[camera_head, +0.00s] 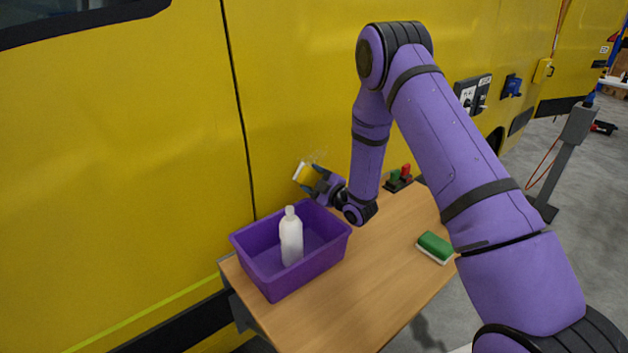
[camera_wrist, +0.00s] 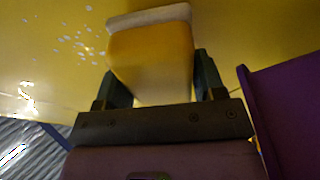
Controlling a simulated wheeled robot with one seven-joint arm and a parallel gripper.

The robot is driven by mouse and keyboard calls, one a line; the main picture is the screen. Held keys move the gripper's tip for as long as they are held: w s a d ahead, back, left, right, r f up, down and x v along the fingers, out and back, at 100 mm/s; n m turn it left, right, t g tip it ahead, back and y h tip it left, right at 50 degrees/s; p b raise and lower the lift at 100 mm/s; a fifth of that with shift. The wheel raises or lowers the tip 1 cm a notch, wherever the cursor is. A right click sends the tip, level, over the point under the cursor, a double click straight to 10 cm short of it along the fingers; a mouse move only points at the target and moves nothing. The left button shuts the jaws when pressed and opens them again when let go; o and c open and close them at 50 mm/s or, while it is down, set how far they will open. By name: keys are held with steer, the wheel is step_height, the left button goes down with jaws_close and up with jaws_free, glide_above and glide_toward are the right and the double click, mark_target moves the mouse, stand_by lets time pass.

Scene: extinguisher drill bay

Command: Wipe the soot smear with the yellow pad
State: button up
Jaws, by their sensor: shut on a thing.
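My gripper (camera_head: 315,180) is shut on the yellow pad (camera_head: 307,174) and holds it up by the yellow vehicle side (camera_head: 160,150), above the back of the table. In the wrist view the pad (camera_wrist: 150,52) sits between both fingers, with its white face (camera_wrist: 150,17) turned away from my gripper, towards the yellow panel. I cannot tell whether that face touches the panel. Pale specks (camera_wrist: 75,40) mark the panel beside the pad, and faint marks show there in the head view (camera_head: 319,156). No dark soot smear shows clearly; the pad may hide part of the area.
A purple bin (camera_head: 267,278) stands on the wooden table (camera_head: 375,290), just below my gripper, with a white bottle (camera_head: 291,238) in it. A green and white pad (camera_head: 435,247) lies to the right. The table's middle is clear.

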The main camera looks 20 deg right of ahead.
steer(key=shift+w+a, duration=0.25)
steer(key=shift+w, duration=0.35)
steer(key=shift+d, duration=0.1)
steer(key=shift+w+d, duration=0.4)
steer(key=shift+d, duration=0.5)
steer(key=shift+w+d, duration=0.35)
steer(key=shift+d, duration=0.5)
steer(key=shift+a, duration=0.15)
steer(key=shift+s+a+r, duration=0.1)
steer(key=shift+s+a, duration=0.2)
steer(key=shift+a, duration=0.65)
steer(key=shift+s+a, duration=0.3)
steer(key=shift+a, duration=0.6)
steer(key=shift+c, duration=0.2)
steer(key=shift+s, duration=0.1)
steer(key=shift+r+v, duration=0.15)
steer(key=shift+v, duration=1.3)
steer(key=shift+r+v, duration=0.15)
steer(key=shift+v, duration=1.3)
